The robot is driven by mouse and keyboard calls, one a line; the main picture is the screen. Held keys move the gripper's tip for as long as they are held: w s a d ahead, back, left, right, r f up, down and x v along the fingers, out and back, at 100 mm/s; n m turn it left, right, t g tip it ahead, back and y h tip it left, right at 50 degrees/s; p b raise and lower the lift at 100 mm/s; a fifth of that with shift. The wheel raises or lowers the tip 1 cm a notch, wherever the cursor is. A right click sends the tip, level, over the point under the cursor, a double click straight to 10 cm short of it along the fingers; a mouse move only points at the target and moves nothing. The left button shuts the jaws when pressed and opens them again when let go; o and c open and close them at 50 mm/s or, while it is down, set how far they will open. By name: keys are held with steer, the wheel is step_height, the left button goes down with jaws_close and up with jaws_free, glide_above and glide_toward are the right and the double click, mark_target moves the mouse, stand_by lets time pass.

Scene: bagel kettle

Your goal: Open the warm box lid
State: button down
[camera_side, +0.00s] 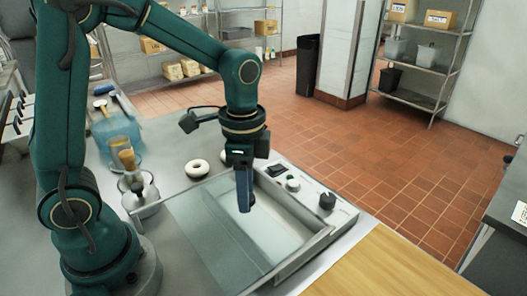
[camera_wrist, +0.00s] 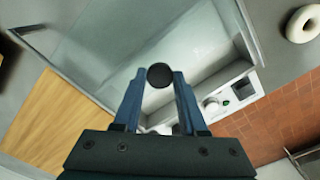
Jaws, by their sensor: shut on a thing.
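The warm box (camera_side: 317,243) is a metal tray-like box set in the counter, with a control panel along its right side. Its lid (camera_side: 205,235) is a flat clear pane; it also shows in the wrist view (camera_wrist: 110,45). A dark round knob (camera_wrist: 160,76) sits between my fingertips in the wrist view. My gripper (camera_side: 244,205) points down over the box, its blue fingers shut on the knob. A paler strip of the box shows on the panel side, but I cannot tell how far the lid is open. The fingers hide the knob in the side view.
The control panel (camera_side: 312,195) has a black knob and a green button. A pale bagel ring (camera_side: 196,168) lies behind the box. Jars and a blue container (camera_side: 115,132) stand at the left. A wooden board (camera_side: 385,268) lies at the front right.

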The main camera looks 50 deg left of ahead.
mark_target(217, 227)
steer(key=s, duration=0.6)
steer(key=shift+s, duration=0.15)
steer(key=shift+c, duration=2.3)
jaws_free()
steer(key=shift+r, duration=0.1)
step_height(217, 227, up, 5)
